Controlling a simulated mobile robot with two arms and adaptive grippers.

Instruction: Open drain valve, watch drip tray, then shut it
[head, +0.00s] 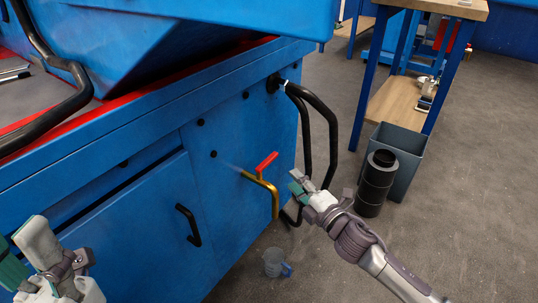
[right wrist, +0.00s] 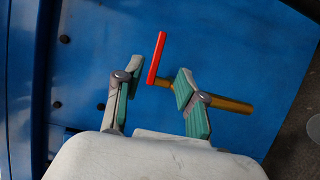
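The drain valve is a brass pipe (head: 275,200) on the blue panel, bent downward, with a red lever handle (head: 266,162) on top. In the right wrist view the red handle (right wrist: 156,58) stands slightly tilted and the brass pipe (right wrist: 230,103) runs to the right. My right gripper (head: 296,182) is just right of the valve; in the wrist view its fingers (right wrist: 154,82) are apart, with the handle showing in the gap beyond them. I see no contact. My left gripper (head: 22,255) is at the lower left, fingers apart and empty. I cannot make out a drip tray.
A small clear jug (head: 274,262) with a blue handle stands on the floor below the valve. A grey bin (head: 408,150) and a black cylinder (head: 376,183) stand to the right, beside a workbench (head: 440,8). Black tubular rails (head: 325,115) curve off the cabinet corner.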

